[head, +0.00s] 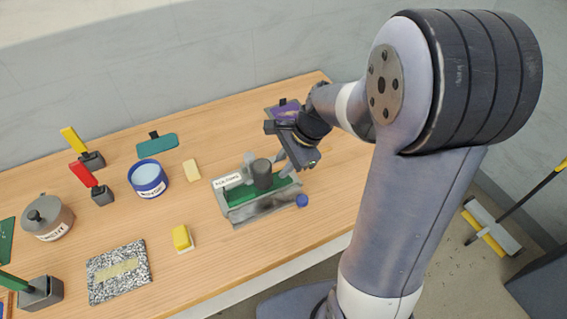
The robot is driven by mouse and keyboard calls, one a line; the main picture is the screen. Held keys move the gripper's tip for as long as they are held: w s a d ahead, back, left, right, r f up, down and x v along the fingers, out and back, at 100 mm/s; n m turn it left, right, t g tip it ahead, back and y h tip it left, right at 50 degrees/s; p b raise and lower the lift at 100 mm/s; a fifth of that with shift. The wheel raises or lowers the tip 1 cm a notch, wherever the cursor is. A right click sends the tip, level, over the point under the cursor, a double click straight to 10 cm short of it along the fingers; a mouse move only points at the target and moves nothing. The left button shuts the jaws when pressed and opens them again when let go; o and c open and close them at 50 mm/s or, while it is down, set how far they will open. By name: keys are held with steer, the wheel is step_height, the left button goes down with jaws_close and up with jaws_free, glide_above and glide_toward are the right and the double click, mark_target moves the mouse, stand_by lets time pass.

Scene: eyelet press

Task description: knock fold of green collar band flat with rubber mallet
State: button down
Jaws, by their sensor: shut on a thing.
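The green collar band (239,195) lies in a grey metal fixture (262,210) with a white label reading "FOLDING". Only part of the green shows; its fold cannot be made out. A dark grey cylinder (262,176), which looks like the rubber mallet's head, stands over the band; whether it touches the band is unclear. My gripper (291,150) is just above and right of this head, shut on the mallet. The handle is mostly hidden by the gripper.
A blue knob (302,200) sits at the fixture's right front. Left are a blue labelled pot (149,180), a grey cement pot (47,217), a speckled slab (119,271), a yellow block (182,237) and red- and yellow-handled tools. A purple piece (285,112) lies behind my gripper.

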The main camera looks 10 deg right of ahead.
mark_target(277, 184)
steer(key=shift+f, duration=0.1)
stand_by(0.3)
step_height(277, 184, down, 4)
steer(key=b, duration=0.3)
steer(key=shift+f, duration=0.2)
step_height(277, 184, up, 8)
steer(key=p, duration=0.7)
steer(key=shift+f, duration=0.1)
